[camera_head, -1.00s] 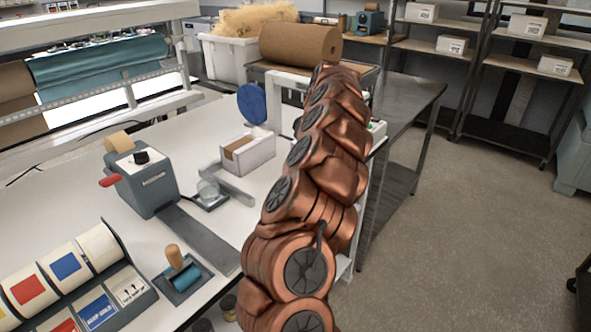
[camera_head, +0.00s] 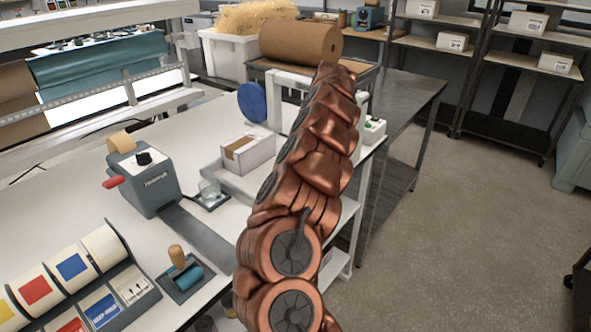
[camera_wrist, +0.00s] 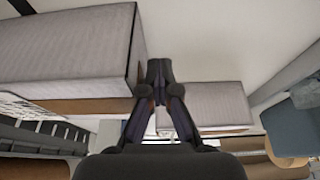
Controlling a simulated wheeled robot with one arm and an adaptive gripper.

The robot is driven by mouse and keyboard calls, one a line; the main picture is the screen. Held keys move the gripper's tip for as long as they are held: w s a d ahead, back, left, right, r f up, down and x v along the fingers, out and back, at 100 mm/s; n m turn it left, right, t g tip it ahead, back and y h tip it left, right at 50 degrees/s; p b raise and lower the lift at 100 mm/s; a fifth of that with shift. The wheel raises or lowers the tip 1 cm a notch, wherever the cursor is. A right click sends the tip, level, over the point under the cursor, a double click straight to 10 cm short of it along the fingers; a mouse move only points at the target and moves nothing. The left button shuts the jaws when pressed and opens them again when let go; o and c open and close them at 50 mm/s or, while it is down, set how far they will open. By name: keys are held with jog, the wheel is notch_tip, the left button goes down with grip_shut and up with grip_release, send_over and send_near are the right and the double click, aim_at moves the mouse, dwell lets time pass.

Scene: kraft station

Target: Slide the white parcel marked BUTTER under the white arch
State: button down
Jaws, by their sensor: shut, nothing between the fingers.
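The white arch (camera_head: 291,79) stands at the far end of the white table in the head view, largely hidden behind my copper-coloured arm. My gripper (camera_wrist: 158,70) shows in the wrist view with its dark fingers together and empty. A large pale grey block (camera_wrist: 70,50) fills the upper left of the wrist view. A smaller pale block (camera_wrist: 212,104) lies just right of the fingertips. No BUTTER marking is readable, so I cannot tell whether either is the parcel. In the head view, my arm hides the gripper and the area around it.
A box with a green button (camera_head: 373,131) sits right of the arch. Open floor lies right.

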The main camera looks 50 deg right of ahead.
jog(key=shift+w+d+p, duration=0.25)
jog(key=shift+d+p, duration=0.5)
jog(key=shift+d, duration=0.3)
jog(key=shift+r, duration=0.1)
jog(key=shift+d+p, duration=0.5)
jog(key=shift+d, duration=0.1)
jog(key=shift+a, duration=0.15)
jog(key=shift+a+b, duration=0.1)
jog(key=shift+b, duration=0.25)
jog(key=shift+w+a+b, duration=0.1)
jog(key=shift+a+b, duration=0.75)
jog(key=shift+b, duration=0.25)
